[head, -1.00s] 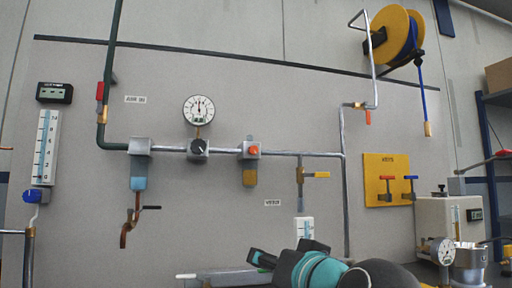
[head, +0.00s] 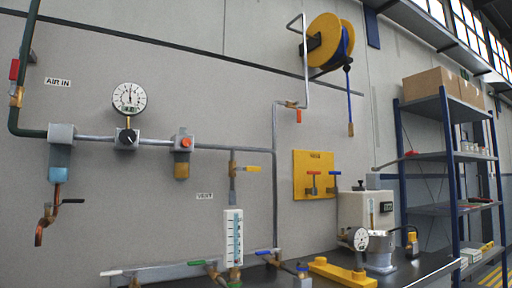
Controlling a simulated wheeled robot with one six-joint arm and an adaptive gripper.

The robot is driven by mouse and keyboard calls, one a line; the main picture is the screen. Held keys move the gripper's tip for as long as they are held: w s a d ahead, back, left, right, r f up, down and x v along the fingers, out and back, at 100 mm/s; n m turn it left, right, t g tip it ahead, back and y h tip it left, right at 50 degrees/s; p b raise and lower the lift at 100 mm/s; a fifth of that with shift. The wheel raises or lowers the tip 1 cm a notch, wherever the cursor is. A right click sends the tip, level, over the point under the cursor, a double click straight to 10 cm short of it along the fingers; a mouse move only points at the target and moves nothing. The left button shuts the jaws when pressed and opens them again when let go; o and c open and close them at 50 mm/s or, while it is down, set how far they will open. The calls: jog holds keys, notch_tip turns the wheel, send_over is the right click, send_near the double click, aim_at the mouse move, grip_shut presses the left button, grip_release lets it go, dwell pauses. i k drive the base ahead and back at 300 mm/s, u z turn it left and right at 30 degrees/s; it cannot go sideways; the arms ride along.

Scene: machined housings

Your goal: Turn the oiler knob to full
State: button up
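The unit that looks like the oiler (head: 183,156) sits on the grey pipe along the wall, left of centre in the head view. It has a round orange-red knob (head: 186,142) on its front and an amber bowl (head: 182,170) below. Markings on the knob are too small to read, so its setting cannot be told. My gripper is not in view.
Left of the oiler are a black knob (head: 127,137) under a round gauge (head: 129,98) and a blue-bowled filter (head: 60,160). A bench (head: 415,270) with equipment and blue-framed shelving (head: 447,150) stand further right.

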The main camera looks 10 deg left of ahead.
aim_at(187, 142)
jog(key=z, duration=1.45)
jog(key=k, duration=1)
jog(key=u, duration=1.65)
